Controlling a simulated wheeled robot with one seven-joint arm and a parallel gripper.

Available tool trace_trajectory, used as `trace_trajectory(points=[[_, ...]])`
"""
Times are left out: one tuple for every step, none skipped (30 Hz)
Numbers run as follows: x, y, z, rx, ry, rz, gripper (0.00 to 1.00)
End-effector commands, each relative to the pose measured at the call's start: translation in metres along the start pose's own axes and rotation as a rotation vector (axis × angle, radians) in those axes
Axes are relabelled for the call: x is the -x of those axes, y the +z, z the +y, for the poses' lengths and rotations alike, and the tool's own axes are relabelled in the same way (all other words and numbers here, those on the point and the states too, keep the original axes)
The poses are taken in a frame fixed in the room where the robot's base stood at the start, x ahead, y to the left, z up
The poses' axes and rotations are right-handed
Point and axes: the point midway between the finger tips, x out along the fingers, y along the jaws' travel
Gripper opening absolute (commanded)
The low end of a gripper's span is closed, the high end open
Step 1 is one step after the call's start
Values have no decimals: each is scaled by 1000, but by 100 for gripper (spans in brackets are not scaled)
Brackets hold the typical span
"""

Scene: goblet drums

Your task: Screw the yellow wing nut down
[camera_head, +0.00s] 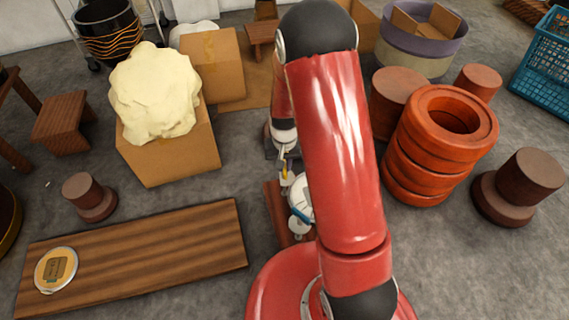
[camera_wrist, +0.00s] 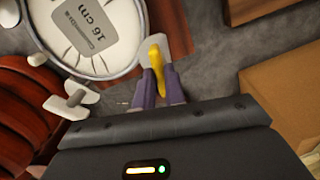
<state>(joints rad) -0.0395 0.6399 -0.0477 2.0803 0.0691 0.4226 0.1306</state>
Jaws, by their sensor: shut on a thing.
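The yellow wing nut (camera_wrist: 156,54) stands between the fingers of my gripper (camera_wrist: 159,84) in the wrist view, and the fingers are shut on it. It sits at a pale lug on the rim of a round white drum head (camera_wrist: 90,35) with a "16 cm" label. Its threads and lower end are hidden. In the head view the yellow nut (camera_head: 284,171) is a small spot beside the drum (camera_head: 301,200), which my red arm partly covers.
A cardboard box (camera_wrist: 285,95) is close at right. A wooden board (camera_head: 140,255) lies left; stacked orange rings (camera_head: 430,150) stand right.

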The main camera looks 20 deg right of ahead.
Motion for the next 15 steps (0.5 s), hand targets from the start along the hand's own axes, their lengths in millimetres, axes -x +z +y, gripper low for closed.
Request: trace_trajectory(points=[[0,0,0,-2,0,0,0],[0,0,0,-2,0,0,0],[0,0,0,-2,0,0,0],[0,0,0,-2,0,0,0],[0,0,0,-2,0,0,0],[0,0,0,-1,0,0,0],[0,0,0,-1,0,0,0],[0,0,0,-1,0,0,0],[0,0,0,-1,0,0,0],[0,0,0,-1,0,0,13],[0,0,0,-1,0,0,17],[0,0,0,0,0,0,22],[0,0,0,0,0,0,26],[0,0,0,0,0,0,30],[0,0,0,0,0,0,34]])
